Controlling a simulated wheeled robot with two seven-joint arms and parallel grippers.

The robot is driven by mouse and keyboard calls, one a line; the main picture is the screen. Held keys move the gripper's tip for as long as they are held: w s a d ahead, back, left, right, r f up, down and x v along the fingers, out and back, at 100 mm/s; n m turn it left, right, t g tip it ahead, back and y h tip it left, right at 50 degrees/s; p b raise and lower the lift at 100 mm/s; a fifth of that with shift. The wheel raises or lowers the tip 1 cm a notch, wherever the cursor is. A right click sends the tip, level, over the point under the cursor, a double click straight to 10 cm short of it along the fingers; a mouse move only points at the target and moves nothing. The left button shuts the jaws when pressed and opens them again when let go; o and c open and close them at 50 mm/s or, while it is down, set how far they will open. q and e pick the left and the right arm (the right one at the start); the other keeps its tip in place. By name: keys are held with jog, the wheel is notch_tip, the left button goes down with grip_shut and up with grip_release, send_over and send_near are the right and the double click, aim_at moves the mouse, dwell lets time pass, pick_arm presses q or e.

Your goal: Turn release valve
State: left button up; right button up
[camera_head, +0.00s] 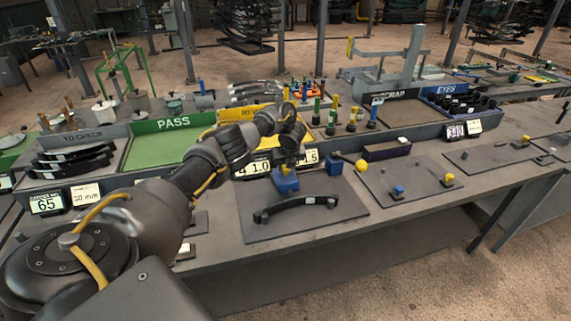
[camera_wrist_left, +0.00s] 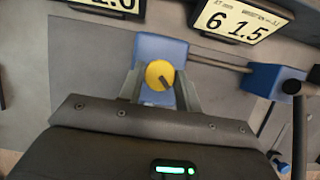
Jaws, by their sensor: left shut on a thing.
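The release valve is a round yellow knob (camera_wrist_left: 159,74) with a dark slot, on top of a blue block (camera_wrist_left: 160,50). In the head view the blue block (camera_head: 285,184) stands on a dark mat, and the knob is mostly hidden by my gripper. My left gripper (camera_head: 287,160) reaches down over the block from above. In the left wrist view its two fingers (camera_wrist_left: 160,88) sit on either side of the knob, shut on it. My right gripper is in neither view.
A second blue block (camera_head: 334,167) stands to the right, joined by a rod in the left wrist view. A lever with a yellow ball (camera_head: 361,165) is beside it. Display signs (camera_wrist_left: 243,18) stand behind.

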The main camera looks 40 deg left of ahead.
pick_arm(q)
jog(key=shift+w+f+n+g+b, duration=0.1)
jog(key=shift+n+g+b, duration=0.2)
jog(key=shift+n+b, duration=0.5)
jog(key=n+b, duration=0.2)
jog(key=n+g+b, duration=0.1)
jog(key=n+b, duration=0.1)
jog(key=b, duration=0.1)
jog(key=shift+d+f+n+g+y, duration=0.1)
jog(key=shift+f+n+g+y, duration=0.1)
jog(key=shift+n+g+y, duration=0.15)
jog(key=shift+w+r+n+g+b, duration=0.1)
jog(key=shift+n+g+b, duration=0.15)
jog(key=shift+n+b, duration=0.35)
jog(key=shift+r+n+g+b, duration=0.15)
jog(key=shift+n+g+b, duration=0.15)
jog(key=shift+n, duration=0.55)
jog(key=shift+r, duration=0.1)
jog(key=o, duration=1)
jog(key=shift+c, duration=0.2)
jog(key=shift+w, duration=0.1)
